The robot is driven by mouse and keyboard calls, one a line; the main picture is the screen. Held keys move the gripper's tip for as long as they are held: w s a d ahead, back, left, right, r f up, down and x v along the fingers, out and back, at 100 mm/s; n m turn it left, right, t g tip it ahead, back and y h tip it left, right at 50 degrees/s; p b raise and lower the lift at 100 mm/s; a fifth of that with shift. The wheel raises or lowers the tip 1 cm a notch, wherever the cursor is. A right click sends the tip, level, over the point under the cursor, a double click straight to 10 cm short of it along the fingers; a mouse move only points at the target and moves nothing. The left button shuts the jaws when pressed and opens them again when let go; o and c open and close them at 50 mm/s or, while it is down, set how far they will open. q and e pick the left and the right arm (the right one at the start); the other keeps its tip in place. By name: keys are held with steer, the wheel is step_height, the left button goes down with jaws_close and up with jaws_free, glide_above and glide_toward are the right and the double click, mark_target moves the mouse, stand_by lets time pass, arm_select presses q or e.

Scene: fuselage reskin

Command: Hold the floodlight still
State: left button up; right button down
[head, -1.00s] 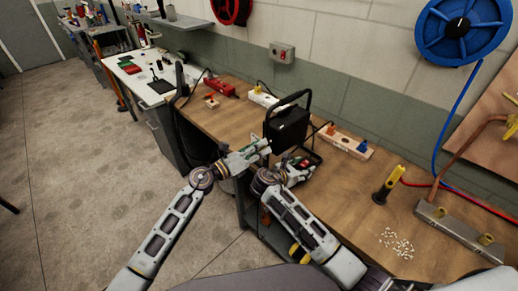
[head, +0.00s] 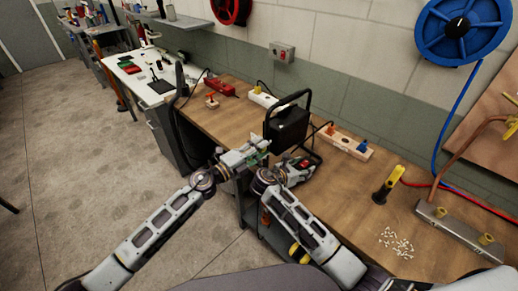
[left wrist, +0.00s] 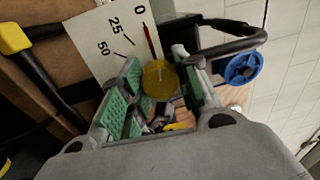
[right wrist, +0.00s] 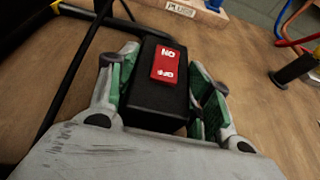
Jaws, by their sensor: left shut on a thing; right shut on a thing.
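The black floodlight (head: 287,126) stands on the wooden bench with its carry handle up. Its black tube frame also shows in the right wrist view (right wrist: 76,72). My left gripper (head: 266,155) is at the floodlight's near side. In the left wrist view its green pads are on either side of a yellow knob (left wrist: 158,78), in front of a scale plate (left wrist: 112,38) marked 0, 25, 50 with a red pointer. My right gripper (head: 306,166) is shut on a black switch box (right wrist: 157,105) with a red ON/OFF rocker (right wrist: 169,66), beside the floodlight's base.
A yellow-and-black tool (head: 388,185), small white pieces (head: 396,242) and a metal bar (head: 458,232) are to the right. Bare bench (head: 345,190) lies between.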

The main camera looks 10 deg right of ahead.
arm_select(q)
steer(key=shift+n, duration=1)
steer(key=shift+f, duration=0.1)
steer(key=o, duration=1.1)
steer(key=shift+c, duration=0.2)
steer(key=v, duration=1.2)
steer(key=shift+s, duration=0.1)
